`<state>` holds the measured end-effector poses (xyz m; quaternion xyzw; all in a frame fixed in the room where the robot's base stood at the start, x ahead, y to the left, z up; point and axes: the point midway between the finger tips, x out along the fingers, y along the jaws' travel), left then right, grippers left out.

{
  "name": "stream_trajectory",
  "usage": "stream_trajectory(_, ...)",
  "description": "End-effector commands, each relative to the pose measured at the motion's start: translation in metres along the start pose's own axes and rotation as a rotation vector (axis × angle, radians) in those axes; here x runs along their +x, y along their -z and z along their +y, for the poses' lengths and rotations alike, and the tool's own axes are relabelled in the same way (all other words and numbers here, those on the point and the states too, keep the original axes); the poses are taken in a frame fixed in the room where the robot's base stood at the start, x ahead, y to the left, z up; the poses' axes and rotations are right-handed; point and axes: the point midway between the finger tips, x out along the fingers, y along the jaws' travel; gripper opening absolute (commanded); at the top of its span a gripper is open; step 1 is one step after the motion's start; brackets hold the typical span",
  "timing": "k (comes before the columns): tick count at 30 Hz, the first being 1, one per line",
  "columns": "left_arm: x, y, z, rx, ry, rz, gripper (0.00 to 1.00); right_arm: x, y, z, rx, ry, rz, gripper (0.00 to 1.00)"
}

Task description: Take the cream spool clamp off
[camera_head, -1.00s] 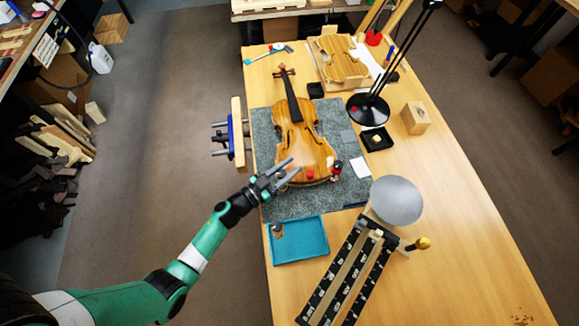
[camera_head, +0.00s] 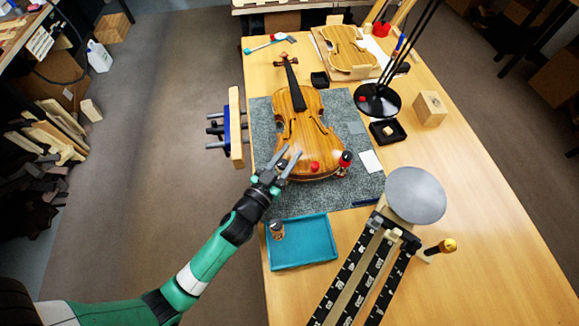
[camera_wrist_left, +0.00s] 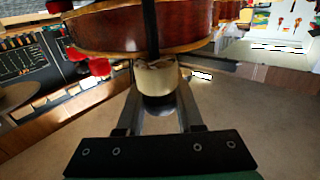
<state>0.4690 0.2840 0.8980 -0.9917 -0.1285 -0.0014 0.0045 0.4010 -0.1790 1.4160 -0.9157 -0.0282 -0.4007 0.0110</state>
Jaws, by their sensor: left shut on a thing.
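The violin (camera_head: 300,125) lies on a grey mat, its lower end toward me. My left gripper (camera_head: 291,152) is at the near left edge of its body. In the left wrist view, the cream spool clamp (camera_wrist_left: 157,78) sits between the fingers of my left gripper (camera_wrist_left: 157,95), which is shut on it. The clamp is right against the violin's side (camera_wrist_left: 120,32) there; whether it touches cannot be told. A red-and-black clamp (camera_head: 345,160) stands at the violin's near right edge. My right gripper is not in view.
A teal tray (camera_head: 318,258) with a small spool clamp (camera_head: 277,230) in it lies near the front left table edge. A round grey disc (camera_head: 415,195) on a stand, a black lamp base (camera_head: 377,100) and a wooden block (camera_head: 430,108) stand to the right.

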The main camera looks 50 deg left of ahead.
Motion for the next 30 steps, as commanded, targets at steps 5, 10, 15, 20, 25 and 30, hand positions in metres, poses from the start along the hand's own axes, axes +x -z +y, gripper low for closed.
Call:
stream_trajectory(5,0.0001,0.0012,-0.0007,0.000,0.009,0.000,0.00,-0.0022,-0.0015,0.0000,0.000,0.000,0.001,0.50)
stream_trajectory(10,0.0001,0.0010,-0.0007,0.000,0.009,0.000,0.00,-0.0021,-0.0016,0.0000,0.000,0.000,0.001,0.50)
stream_trajectory(15,0.0001,0.0008,-0.0008,0.000,0.009,-0.001,0.00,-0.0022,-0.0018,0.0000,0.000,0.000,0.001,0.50)
stream_trajectory(20,0.0001,0.0005,-0.0008,0.000,0.009,-0.001,0.00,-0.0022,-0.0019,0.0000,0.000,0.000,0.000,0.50)
stream_trajectory(25,0.0001,0.0002,-0.0008,0.000,0.009,-0.001,0.00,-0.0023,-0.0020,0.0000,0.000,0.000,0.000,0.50)
stream_trajectory(30,0.0000,-0.0001,-0.0008,0.000,0.009,-0.002,0.00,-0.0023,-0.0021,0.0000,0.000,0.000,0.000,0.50)
